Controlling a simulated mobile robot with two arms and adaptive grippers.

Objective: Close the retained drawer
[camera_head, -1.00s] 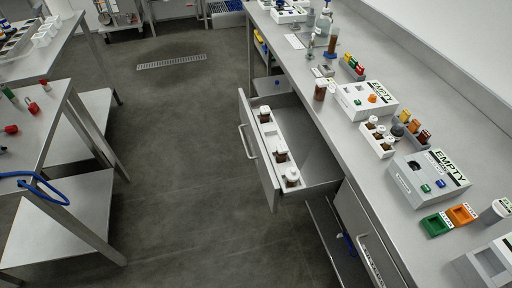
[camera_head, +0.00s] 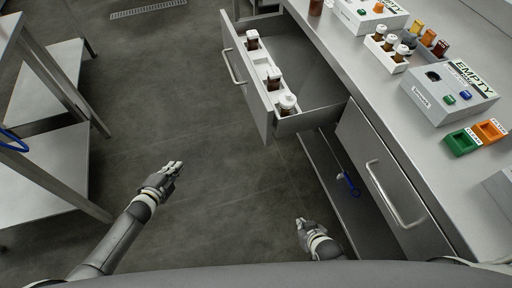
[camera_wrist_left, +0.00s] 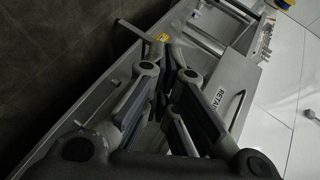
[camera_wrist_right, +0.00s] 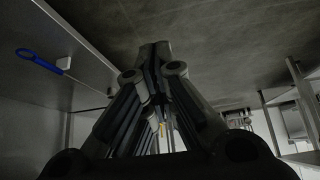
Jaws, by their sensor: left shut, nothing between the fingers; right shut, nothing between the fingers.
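The metal drawer (camera_head: 247,88) stands pulled open from the counter in the head view, with a bar handle (camera_head: 232,66) on its front. A white rack with brown, white-capped bottles (camera_head: 273,78) stands inside it along the front. My left gripper (camera_head: 174,167) is shut and empty over the floor, in front of and apart from the drawer. In the left wrist view its closed fingers (camera_wrist_left: 172,48) point at a metal front with a partly hidden label starting "RETA" (camera_wrist_left: 222,94). My right gripper (camera_head: 301,224) is shut and empty, low beside the counter; its fingers (camera_wrist_right: 155,50) also show in the right wrist view.
A closed drawer (camera_head: 385,170) with a bar handle is at the right under the counter (camera_head: 395,85). A low shelf (camera_head: 328,185) holds a blue-handled tool (camera_head: 350,183). A metal table (camera_head: 50,80) stands at the left. Floor between is clear.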

